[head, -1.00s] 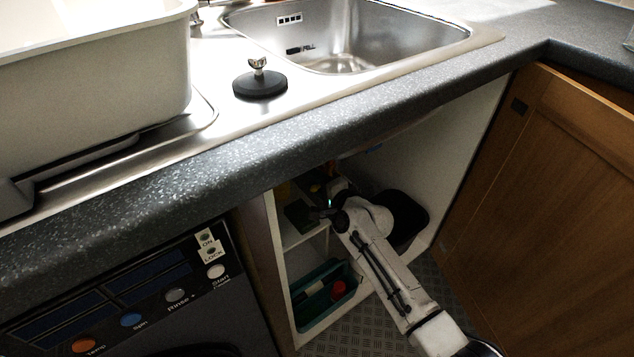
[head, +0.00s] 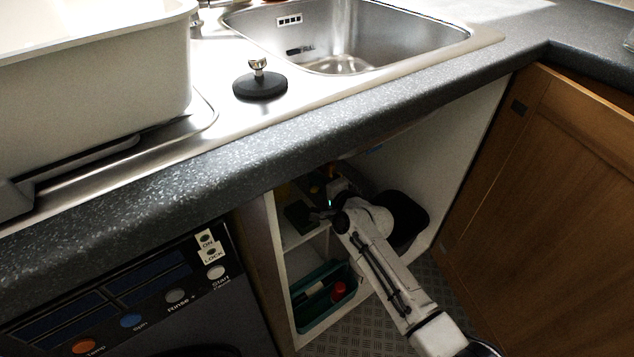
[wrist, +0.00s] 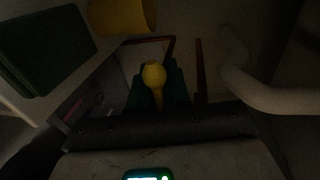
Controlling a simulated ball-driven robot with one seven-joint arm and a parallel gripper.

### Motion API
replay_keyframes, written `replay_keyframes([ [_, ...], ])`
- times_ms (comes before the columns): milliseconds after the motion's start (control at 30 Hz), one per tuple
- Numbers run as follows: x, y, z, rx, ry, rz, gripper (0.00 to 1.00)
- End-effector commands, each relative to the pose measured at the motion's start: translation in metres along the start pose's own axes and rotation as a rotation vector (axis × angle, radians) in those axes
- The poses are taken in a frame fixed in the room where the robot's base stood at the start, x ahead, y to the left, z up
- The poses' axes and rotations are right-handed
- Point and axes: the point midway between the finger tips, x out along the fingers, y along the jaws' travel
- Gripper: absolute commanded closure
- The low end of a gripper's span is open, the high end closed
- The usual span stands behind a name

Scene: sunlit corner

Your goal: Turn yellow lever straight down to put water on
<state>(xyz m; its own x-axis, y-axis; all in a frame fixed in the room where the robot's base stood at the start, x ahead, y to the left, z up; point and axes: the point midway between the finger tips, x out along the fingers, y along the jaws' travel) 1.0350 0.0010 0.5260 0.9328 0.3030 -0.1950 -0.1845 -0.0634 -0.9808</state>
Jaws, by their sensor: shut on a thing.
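The yellow lever (wrist: 154,76) shows in the dark wrist view as a rounded yellow end with a narrower stem below it. My gripper (wrist: 156,88) is shut on it, with dark greenish shapes close on both sides of the stem. The lever's pivot and the pipe it belongs to are too dark to make out, and I cannot tell its exact angle. In the head view my arm reaches into the open cabinet under the sink, and the lever cannot be made out there.
A yellow cylindrical thing (wrist: 122,16) and a dark green box (wrist: 45,50) are close by. A pale curved pipe (wrist: 262,92) runs at the right. The cabinet holds a teal bin (head: 318,312). The counter edge (head: 270,155) overhangs; a wooden door (head: 545,190) stands open.

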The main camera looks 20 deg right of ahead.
Motion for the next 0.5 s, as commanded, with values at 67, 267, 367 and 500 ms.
replay_keyframes([
  [67, 0.0, 0.002, 0.0, -0.009, 0.002, 0.001, 1.0],
  [267, 0.001, 0.007, 0.0, -0.077, 0.016, 0.001, 1.0],
  [367, 0.002, 0.012, -0.001, -0.139, 0.029, 0.001, 1.0],
  [500, 0.004, 0.019, -0.002, -0.253, 0.051, 0.002, 1.0],
])
